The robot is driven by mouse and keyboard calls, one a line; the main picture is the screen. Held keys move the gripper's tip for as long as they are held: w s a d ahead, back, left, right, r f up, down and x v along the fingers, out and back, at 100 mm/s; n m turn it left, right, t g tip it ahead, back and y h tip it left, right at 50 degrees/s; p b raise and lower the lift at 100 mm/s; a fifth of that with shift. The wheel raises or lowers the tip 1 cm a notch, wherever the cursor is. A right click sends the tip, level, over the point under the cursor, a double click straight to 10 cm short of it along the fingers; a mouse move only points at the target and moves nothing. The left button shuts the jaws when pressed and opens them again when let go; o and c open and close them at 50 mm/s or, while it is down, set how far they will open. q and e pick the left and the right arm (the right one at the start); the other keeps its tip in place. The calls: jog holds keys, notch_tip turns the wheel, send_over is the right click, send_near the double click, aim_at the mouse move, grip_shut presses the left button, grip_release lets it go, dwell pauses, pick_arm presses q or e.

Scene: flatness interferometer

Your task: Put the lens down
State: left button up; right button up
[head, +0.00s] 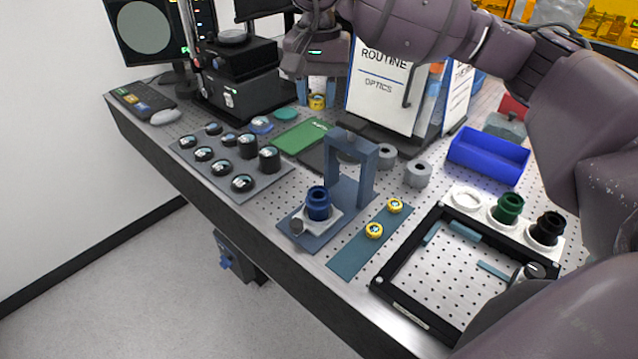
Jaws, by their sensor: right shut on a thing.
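My right gripper (317,92) reaches across from the right to the back of the bench. Its blue-tipped fingers point down and are shut on a small lens in a yellow mount (317,102). The lens is low, close to the perforated bench top; I cannot tell whether it touches. Two similar yellow-rimmed pieces (374,230) lie on a blue-grey strip (349,257) at the front. My left gripper is not in view.
A green mat (300,136) and a teal disc (286,114) lie near the held lens. A blue-grey arch fixture (366,177) stands mid-bench. A tray of black-rimmed pieces (219,183) is left. A sign (378,92), blue bin (487,158) and black frame (412,312) are right.

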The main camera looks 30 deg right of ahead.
jog(key=shift+s+d, duration=0.1)
jog(key=shift+s+f+m, duration=0.15)
jog(key=shift+m, duration=0.15)
send_over(318, 196)
notch_tip(318, 196, down, 14)
jog(key=shift+d+f+p, duration=0.1)
jog(key=shift+f+p, duration=0.1)
jog(key=shift+p, duration=0.25)
jog(key=shift+f, duration=0.7)
notch_tip(318, 196, down, 4)
jog(key=shift+r, duration=0.1)
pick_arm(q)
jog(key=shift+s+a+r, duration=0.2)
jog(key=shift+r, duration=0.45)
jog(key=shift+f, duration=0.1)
